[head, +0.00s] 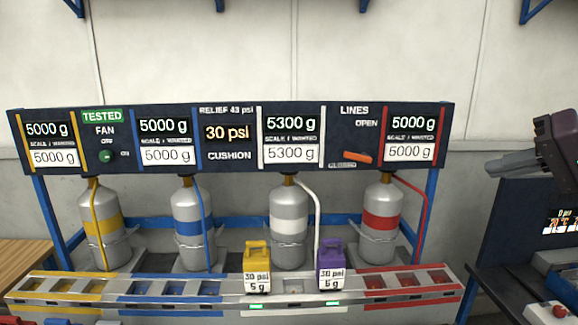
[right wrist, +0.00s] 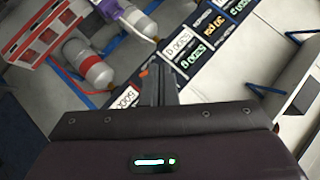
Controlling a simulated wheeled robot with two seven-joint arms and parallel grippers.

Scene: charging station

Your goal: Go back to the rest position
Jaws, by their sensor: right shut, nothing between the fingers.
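My right gripper (head: 494,170) is in the head view at the right edge, raised and pointing left, clear of the station panel. It also shows in the right wrist view (right wrist: 160,70), with its fingers together and nothing between them. My left gripper is not in view. The charging station panel (head: 245,113) stands ahead. Its scales read 5000 g, 5000 g, 5300 g and 5000 g, each matching the wanted value below. The cushion display (head: 228,133) reads 30 psi. The orange lines lever (head: 357,157) lies beneath the word OPEN.
Several grey cylinders with yellow, blue, white and red bands stand below the panel. A yellow weight-like block (head: 257,258) and a purple one (head: 331,254) sit on the front rack (head: 220,304). A dark cabinet with a red button (head: 559,311) stands right, beneath my right gripper.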

